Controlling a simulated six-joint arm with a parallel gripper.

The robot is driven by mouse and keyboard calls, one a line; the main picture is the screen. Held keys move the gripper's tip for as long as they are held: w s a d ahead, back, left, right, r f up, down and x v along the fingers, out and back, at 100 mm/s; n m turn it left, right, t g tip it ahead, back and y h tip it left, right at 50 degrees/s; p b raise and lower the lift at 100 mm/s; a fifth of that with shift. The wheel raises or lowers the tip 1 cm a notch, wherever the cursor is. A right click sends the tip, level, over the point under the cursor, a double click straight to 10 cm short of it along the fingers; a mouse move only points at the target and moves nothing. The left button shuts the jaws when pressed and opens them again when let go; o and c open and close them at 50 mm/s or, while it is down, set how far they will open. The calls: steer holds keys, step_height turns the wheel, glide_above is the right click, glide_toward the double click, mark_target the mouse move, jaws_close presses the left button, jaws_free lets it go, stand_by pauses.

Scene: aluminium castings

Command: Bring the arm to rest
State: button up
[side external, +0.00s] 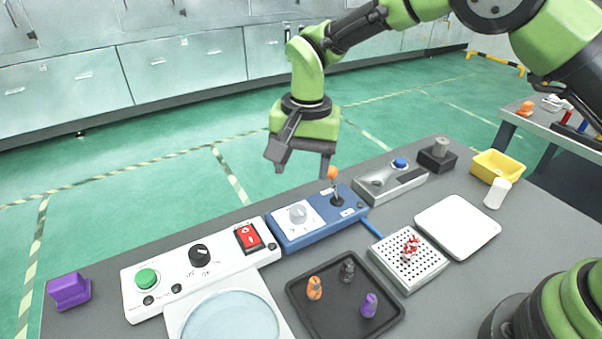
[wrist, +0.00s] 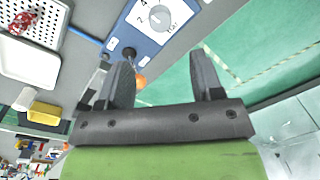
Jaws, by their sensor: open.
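My gripper (side external: 302,165) hangs in the air above the far edge of the table, near the blue control box (side external: 320,224). Its two fingers are apart with nothing between them, and they also show spread in the wrist view (wrist: 163,78). An orange-topped joystick (side external: 333,175) on the blue box stands close to the right finger in the side view. In the wrist view the orange ball (wrist: 140,81) shows beside the left finger. My gripper appears apart from it, though the exact distance cannot be told.
A white control panel (side external: 185,287), a grey box with a blue button (side external: 378,190), a black tray (side external: 335,325) with small castings, a perforated block (side external: 425,272), a white plate (side external: 470,222) and a yellow bin (side external: 497,166) occupy the table. A purple block (side external: 69,291) sits far left.

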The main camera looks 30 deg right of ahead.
stand_by(0.3)
steer(key=s+d+r+n+t, duration=0.1)
steer(key=s+d+r, duration=0.15)
steer(key=r, duration=0.25)
steer(key=s+d+r+t+y, duration=0.1)
steer(key=s+d+r, duration=0.15)
steer(key=r, duration=0.35)
steer(key=s+d+r+n+t, duration=0.1)
steer(key=s+d+r, duration=0.15)
steer(key=r, duration=0.25)
steer(key=s+d+r+n+t, duration=0.1)
steer(key=s+d+t, duration=0.1)
steer(key=s, duration=0.6)
steer(key=s+d+r+t, duration=0.1)
steer(key=s+d, duration=0.2)
steer(key=s, duration=0.5)
steer(key=shift+s+n+t+y, duration=0.3)
steer(key=shift+s+n+t, duration=0.1)
